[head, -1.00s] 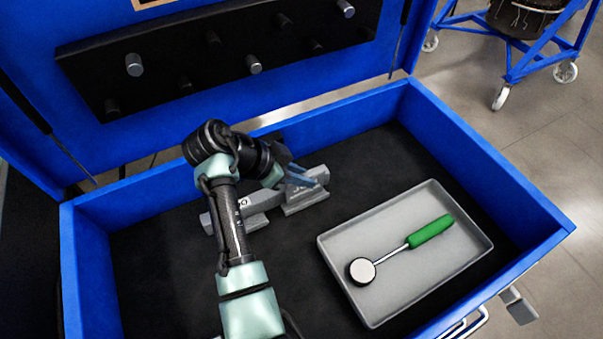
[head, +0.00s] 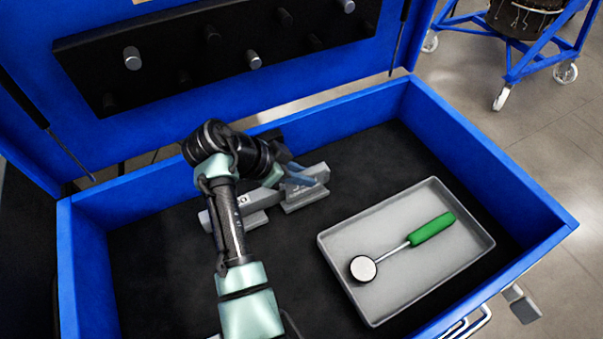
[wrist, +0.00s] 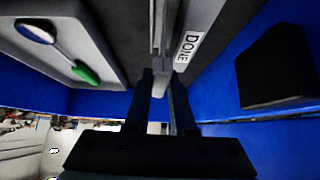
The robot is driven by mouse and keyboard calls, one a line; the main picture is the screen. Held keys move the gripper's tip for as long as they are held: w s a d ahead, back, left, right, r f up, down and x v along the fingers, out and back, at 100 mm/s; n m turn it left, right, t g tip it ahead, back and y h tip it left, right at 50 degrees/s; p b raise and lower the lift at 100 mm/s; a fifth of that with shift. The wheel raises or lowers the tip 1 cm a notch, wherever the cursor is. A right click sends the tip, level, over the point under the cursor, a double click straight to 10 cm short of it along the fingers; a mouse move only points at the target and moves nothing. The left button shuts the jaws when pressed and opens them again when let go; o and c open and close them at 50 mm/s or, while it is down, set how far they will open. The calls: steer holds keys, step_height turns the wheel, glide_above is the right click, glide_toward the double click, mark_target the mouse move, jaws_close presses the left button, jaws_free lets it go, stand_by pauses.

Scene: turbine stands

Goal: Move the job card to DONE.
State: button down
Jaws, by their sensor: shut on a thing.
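A grey metal holder (head: 308,190) lies in the blue case, left of the tray. In the wrist view a white label reading DONE (wrist: 188,50) sits on the holder's grey bar. My gripper (head: 296,178) is at the holder, with its fingers low over it. In the wrist view my gripper (wrist: 160,75) is shut on a small grey piece (wrist: 159,72) at the holder, beside the DONE label. This piece seems to be the job card; its face is hidden. My wrist and arm cover part of the holder in the head view.
A grey tray (head: 340,238) with a green-handled round mirror tool (head: 428,230) lies to the right. Blue case walls (head: 500,180) surround the dark floor. The open lid has a black panel with several pegs (head: 132,58). Dark floor is free behind the tray.

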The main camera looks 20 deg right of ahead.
steer(key=shift+s+f, duration=0.25)
steer(key=shift+f, duration=0.6)
steer(key=c, duration=1.1)
jaws_free()
steer(key=o, duration=0.4)
steer(key=shift+w, duration=0.2)
steer(key=shift+r, duration=0.2)
steer(key=shift+r, duration=0.15)
steer(key=shift+r+p, duration=2.6)
steer(key=shift+r, duration=0.9)
